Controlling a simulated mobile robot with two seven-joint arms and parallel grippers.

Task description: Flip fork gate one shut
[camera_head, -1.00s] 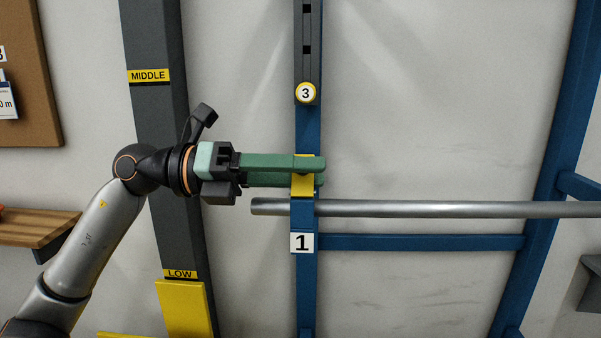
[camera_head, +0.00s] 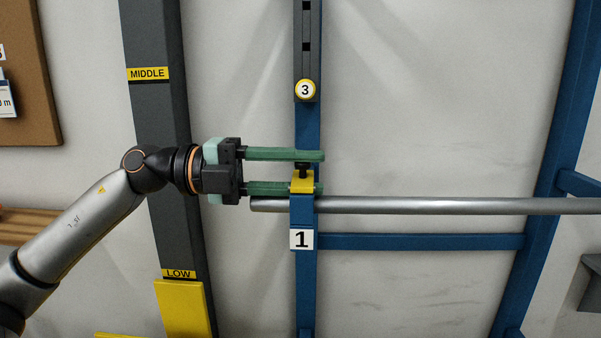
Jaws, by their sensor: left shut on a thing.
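Fork gate one (camera_head: 302,185) is a small yellow piece with a black knob on top. It sits on the blue post above the white "1" label (camera_head: 301,240), at the left part of the grey pipe (camera_head: 430,206). My left gripper (camera_head: 320,172) comes in from the left with its green fingers one above the other. It is shut on the gate, with the upper finger above the black knob and the lower one beside the yellow part. The lower finger partly hides the gate, so the exact contact is unclear. My right gripper is not in view.
A round "3" marker (camera_head: 305,90) is higher on the blue post. A dark column (camera_head: 160,110) with MIDDLE and LOW labels stands behind my left arm. A blue crossbar (camera_head: 420,242) runs below the pipe.

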